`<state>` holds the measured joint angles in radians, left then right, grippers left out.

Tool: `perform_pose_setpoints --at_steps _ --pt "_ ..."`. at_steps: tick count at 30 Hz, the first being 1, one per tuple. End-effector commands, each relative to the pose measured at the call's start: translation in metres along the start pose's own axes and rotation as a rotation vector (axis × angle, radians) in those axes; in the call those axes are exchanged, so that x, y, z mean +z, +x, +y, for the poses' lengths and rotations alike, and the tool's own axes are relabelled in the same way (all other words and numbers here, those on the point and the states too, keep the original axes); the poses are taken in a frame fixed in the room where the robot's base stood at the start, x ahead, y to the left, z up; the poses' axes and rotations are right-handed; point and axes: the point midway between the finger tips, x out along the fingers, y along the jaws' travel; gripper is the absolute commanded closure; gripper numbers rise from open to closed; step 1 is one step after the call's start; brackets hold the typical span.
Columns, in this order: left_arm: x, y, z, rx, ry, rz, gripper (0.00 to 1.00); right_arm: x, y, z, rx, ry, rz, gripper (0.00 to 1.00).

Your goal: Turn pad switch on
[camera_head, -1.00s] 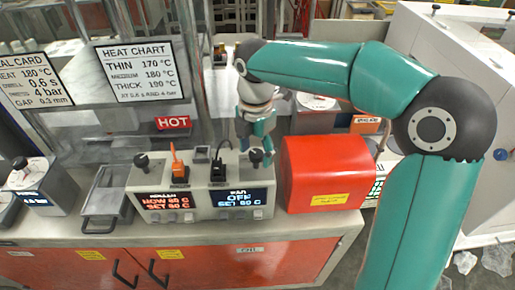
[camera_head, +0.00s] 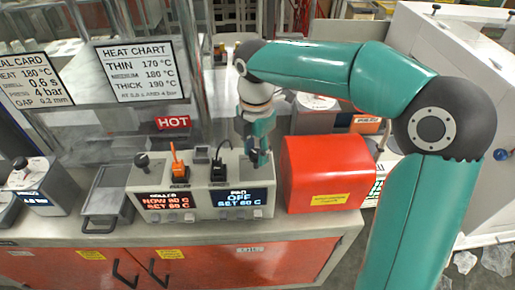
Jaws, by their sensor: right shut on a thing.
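A grey control box (camera_head: 200,214) stands on the bench. Its right display, labelled PAD (camera_head: 238,198), reads OFF and SET 60 C. A black switch (camera_head: 218,170) with a thin upright lever stands above that display's left side. An orange switch (camera_head: 179,168) stands left of it, above the left display (camera_head: 167,202), which reads NOW 60 C and SET 60 C. My right gripper (camera_head: 258,158) points down at the box's top right, shut on the black knob there. Its fingers hide most of the knob. My left gripper is out of view.
A red box (camera_head: 325,168) stands close at the right of the control box. A black knob (camera_head: 142,161) stands on its left end. A metal tray (camera_head: 104,200) and a HOT sign (camera_head: 173,122) lie left and behind.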

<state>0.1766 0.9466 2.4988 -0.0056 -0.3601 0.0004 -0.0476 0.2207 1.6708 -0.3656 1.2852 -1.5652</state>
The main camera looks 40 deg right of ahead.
Motion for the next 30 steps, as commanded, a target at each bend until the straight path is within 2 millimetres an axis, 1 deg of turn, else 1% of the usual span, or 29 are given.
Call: perform_pose_setpoints --at_steps 8,30 --pt "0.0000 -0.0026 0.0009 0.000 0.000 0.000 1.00 0.0000 0.0004 -0.0012 -0.005 0.199 0.000 0.98" --pt "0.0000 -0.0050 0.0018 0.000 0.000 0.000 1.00 0.0001 0.0014 -0.0019 -0.007 0.901 -0.002 0.98"
